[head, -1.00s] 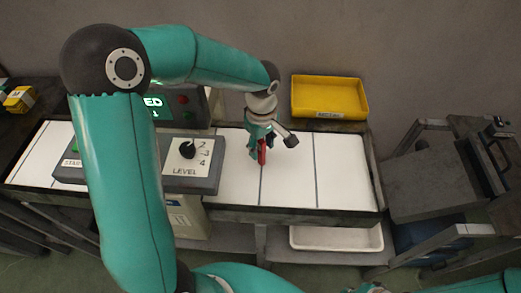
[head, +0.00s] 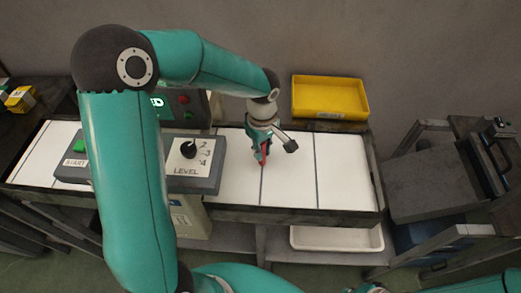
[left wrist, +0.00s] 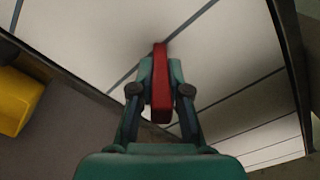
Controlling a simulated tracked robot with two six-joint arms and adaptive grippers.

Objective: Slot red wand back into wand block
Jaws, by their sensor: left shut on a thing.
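The red wand (head: 265,151) is in my left gripper (head: 262,152), above the white panelled table top near a dark seam. In the left wrist view the red wand (left wrist: 160,84) sits between the fingers of my left gripper (left wrist: 160,92), which is shut on it, and it points away over the white surface. I cannot make out the wand block in either view. My right gripper does not show; only part of a teal arm appears at the lower right of the head view.
A control box (head: 205,178) with a level dial stands left of the gripper. A yellow tray (head: 330,115) lies behind to the right, and a white tray (head: 337,246) is on the shelf below. The table top (head: 343,170) right of the gripper is clear.

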